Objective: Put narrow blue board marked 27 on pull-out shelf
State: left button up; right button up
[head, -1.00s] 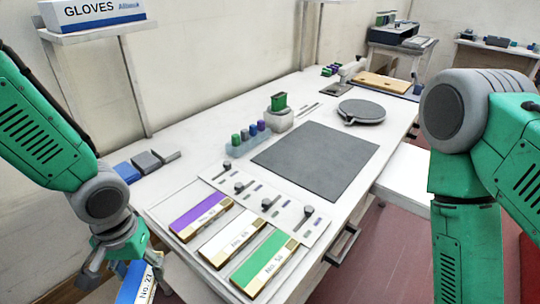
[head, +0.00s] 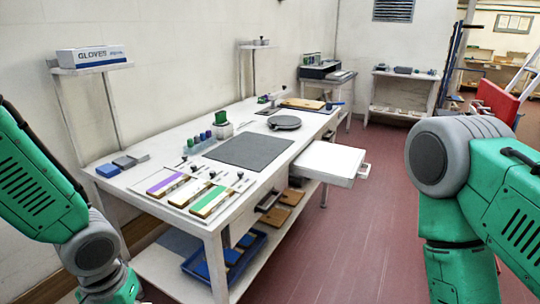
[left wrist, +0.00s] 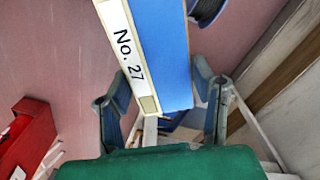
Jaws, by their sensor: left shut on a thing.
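The narrow blue board (left wrist: 162,42) has a white edge strip reading "No. 27" and shows in the left wrist view. My left gripper (left wrist: 163,80) is shut on it, with a finger at each side. In the head view my left gripper (head: 118,294) is at the bottom left, partly cut off, and the board is not visible there. The white pull-out shelf (head: 328,160) sticks out from the right side of the workbench, and its top is bare. My right arm is at the right; its gripper is out of view.
The white workbench (head: 160,208) holds purple, white and green boards (head: 208,202), a grey mat (head: 248,150) and a round grey plate (head: 284,122). A blue tray (head: 225,262) is on its lower shelf. Red floor (head: 330,240) is clear to the right of the bench.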

aim_at(333, 157)
jog(key=i+l+z, duration=0.2)
jog(key=z, duration=0.3)
jog(key=i+l+z, duration=0.15)
jog(key=i+z, duration=0.15)
jog(key=z, duration=0.15)
jog(key=i+l, duration=0.1)
jog(key=i, duration=0.55)
jog(key=i+l, duration=0.1)
jog(key=i, duration=0.5)
jog(key=i+l, duration=0.15)
jog(key=i, duration=0.5)
